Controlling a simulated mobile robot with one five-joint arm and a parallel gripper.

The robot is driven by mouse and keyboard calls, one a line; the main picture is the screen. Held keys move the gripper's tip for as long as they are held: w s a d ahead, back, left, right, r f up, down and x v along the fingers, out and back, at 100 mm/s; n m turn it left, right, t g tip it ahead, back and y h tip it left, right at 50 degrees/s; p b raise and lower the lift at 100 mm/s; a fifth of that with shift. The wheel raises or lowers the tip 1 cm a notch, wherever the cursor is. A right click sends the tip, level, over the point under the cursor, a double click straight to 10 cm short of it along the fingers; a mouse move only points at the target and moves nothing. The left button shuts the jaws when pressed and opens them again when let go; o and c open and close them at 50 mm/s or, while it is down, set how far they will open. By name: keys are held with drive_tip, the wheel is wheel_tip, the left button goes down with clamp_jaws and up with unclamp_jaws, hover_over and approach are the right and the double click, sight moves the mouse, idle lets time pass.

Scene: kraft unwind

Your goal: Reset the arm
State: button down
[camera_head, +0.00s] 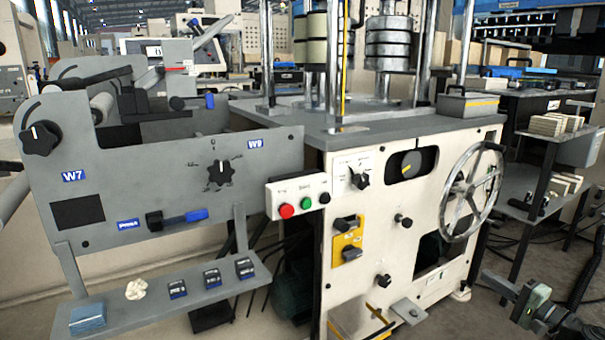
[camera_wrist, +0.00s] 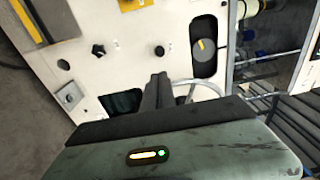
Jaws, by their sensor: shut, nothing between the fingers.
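My gripper (camera_head: 490,277) is at the lower right of the head view, in front of and to the right of the cream machine (camera_head: 405,235). Its greenish body and dark fingers point left toward the machine, with floor around them. In the wrist view my gripper (camera_wrist: 158,80) shows its two dark fingers together, with nothing held between them.
A large handwheel (camera_head: 472,193) sticks out from the machine's right front. A shelf rack (camera_head: 540,180) with stacked blocks stands at the right. A grey unwind unit (camera_head: 170,175) with a lower shelf (camera_head: 150,300) is at the left. Open floor shows at the lower right.

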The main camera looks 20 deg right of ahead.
drive_tip(key=w+a+f+n+g+y+p, duration=0.1)
drive_tip(key=w+a+f+n+g+y, duration=0.15)
drive_tip(key=w+a, duration=0.4)
drive_tip(key=w+a+f+n+g+y+p, duration=0.1)
drive_tip(key=w+a+f+n+g+p, duration=0.15)
drive_tip(key=a, duration=0.65)
drive_tip(key=w+a+f+n+g+y+p, duration=0.1)
drive_tip(key=w+a+f+g, duration=0.3)
drive_tip(key=w+a, duration=0.3)
drive_tip(key=s+a+f+n+g+h+p, duration=0.1)
drive_tip(key=a+f+n+g+h+p, duration=0.15)
drive_tip(key=a, duration=0.75)
drive_tip(key=a+f+n+g+h+p, duration=0.15)
drive_tip(key=a+n+g, duration=0.25)
drive_tip(key=a, duration=0.5)
drive_tip(key=s+a+f+n+g+h+p, duration=0.1)
drive_tip(key=a+n+g+h+p, duration=0.2)
drive_tip(key=a, duration=0.7)
wheel_tip(320, 180, up, 38)
drive_tip(key=p, duration=3.6)
drive_tip(key=shift+d+f+n, duration=0.2)
drive_tip(key=shift+f+n, duration=0.05)
drive_tip(key=shift+n, duration=0.2)
